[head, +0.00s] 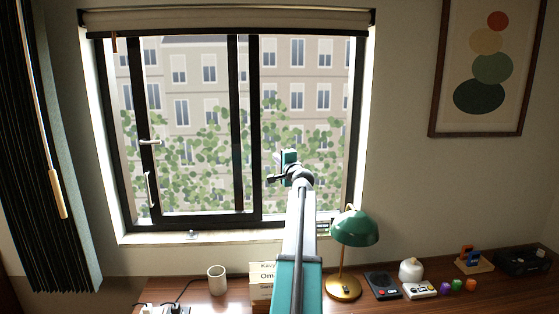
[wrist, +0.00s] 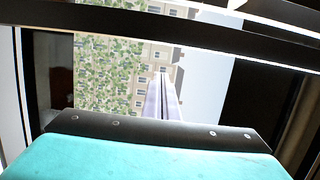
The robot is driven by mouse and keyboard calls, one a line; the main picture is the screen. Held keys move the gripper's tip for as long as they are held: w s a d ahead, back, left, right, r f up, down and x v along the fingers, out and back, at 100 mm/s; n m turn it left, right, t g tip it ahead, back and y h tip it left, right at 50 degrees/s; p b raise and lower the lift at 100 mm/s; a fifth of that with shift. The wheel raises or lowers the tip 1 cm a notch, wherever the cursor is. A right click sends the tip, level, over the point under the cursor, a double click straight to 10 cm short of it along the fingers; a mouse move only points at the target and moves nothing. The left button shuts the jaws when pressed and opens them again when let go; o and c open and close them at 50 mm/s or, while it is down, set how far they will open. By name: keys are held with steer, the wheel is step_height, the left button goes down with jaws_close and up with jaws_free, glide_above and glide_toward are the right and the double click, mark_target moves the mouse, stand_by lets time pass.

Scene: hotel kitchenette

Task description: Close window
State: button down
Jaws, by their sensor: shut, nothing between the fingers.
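The window (head: 255,130) has a dark frame and fills the middle of the head view. Its sliding sash (head: 147,105) has a pale lever handle (head: 150,142) and a pale pull handle (head: 150,188) on its left stile. A strip of outdoors shows between this stile and the left jamb, so the sash stands apart from the jamb. My gripper (head: 276,179) is shut and empty, in front of the glass just right of the dark middle stiles. Whether it touches them cannot be told. The wrist view shows dark window bars (wrist: 200,38) close by, across the top.
Below the sill (head: 150,238), a wooden desk holds a cup (head: 216,279), a card stand (head: 262,285), a green lamp (head: 355,228) right of my arm, and several small items farther right. A dark curtain (head: 50,170) hangs at left.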

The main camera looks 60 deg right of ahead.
steer(key=shift+w+a+p, duration=0.45)
steer(key=shift+w+a, duration=0.1)
steer(key=shift+w, duration=0.35)
steer(key=shift+w+a+p, duration=0.4)
steer(key=shift+w+a, duration=0.1)
steer(key=shift+w, duration=0.4)
